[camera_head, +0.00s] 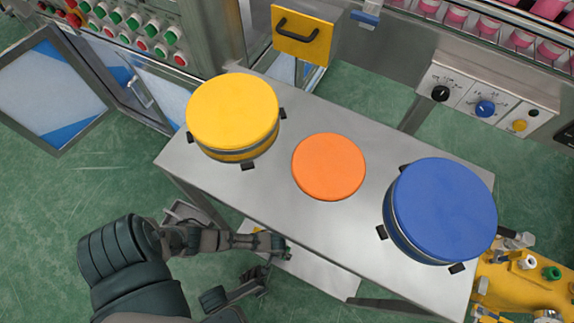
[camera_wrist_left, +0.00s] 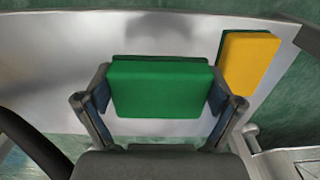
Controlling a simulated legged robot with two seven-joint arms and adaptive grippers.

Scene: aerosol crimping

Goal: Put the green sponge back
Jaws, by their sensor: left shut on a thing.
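The green sponge (camera_wrist_left: 160,88) is a flat block in the left wrist view. My left gripper (camera_wrist_left: 159,103) is shut on it, with one finger at each side edge. The sponge is in front of a metal lower shelf (camera_wrist_left: 50,75); whether it touches the shelf cannot be told. A yellow sponge with a green layer (camera_wrist_left: 249,63) lies on that shelf, right of the held sponge. In the head view my left arm reaches low beside the front of the metal table, and the green sponge cannot be made out.
The metal table (camera_head: 290,110) carries a yellow round container (camera_head: 233,110), an orange disc (camera_head: 328,166) and a blue round container (camera_head: 442,208). The lower shelf (camera_head: 310,272) sticks out below its front edge. A yellow machine (camera_head: 515,285) stands at the right.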

